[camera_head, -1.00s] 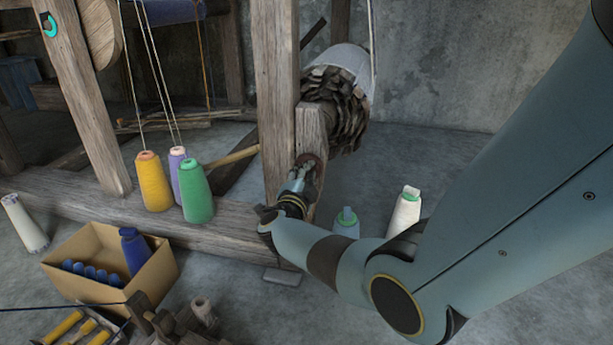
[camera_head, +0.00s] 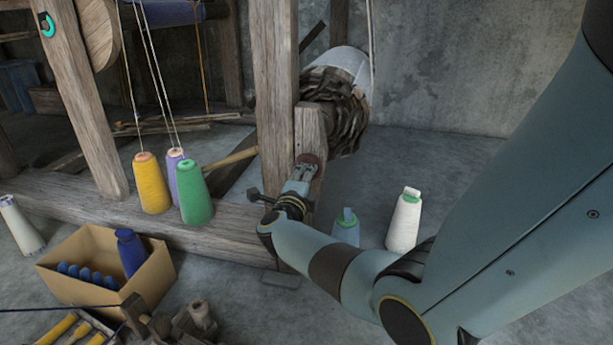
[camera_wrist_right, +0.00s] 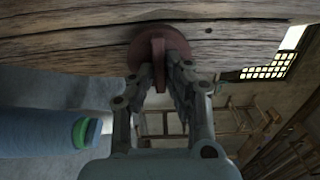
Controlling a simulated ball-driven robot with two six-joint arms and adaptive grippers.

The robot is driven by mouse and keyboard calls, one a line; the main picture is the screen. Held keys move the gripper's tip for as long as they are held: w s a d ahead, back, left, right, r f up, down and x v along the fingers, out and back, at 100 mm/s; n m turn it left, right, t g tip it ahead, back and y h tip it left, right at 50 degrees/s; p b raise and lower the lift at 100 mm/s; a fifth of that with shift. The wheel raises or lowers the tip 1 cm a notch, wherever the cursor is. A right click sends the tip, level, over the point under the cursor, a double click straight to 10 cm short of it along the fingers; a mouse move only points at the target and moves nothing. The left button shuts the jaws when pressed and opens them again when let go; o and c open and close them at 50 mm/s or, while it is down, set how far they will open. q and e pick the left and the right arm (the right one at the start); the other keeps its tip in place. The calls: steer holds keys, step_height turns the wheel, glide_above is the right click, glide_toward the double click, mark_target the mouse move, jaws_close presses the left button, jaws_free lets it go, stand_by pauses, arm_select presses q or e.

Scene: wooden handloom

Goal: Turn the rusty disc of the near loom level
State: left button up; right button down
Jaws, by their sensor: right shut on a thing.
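The rusty disc (camera_wrist_right: 176,42) is a small reddish-brown round piece on a weathered wooden post, with a raised bar across its middle. In the right wrist view the two fingers of my right gripper (camera_wrist_right: 158,72) are shut on that bar. In the head view the disc (camera_head: 309,160) shows on the post (camera_head: 308,130), partly hidden behind the right gripper (camera_head: 303,172), which reaches it from the front. My left gripper is not in view.
Yellow (camera_head: 151,185), purple and green (camera_head: 194,195) yarn cones hang or stand left of the post. A cardboard box (camera_head: 150,279) sits front left.

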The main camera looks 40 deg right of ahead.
steer(key=shift+s+f, duration=0.1)
steer(key=shift+f, duration=0.05)
steer(key=c, duration=1.4)
jaws_free()
steer(key=shift+o, duration=0.2)
steer(key=v, duration=1.2)
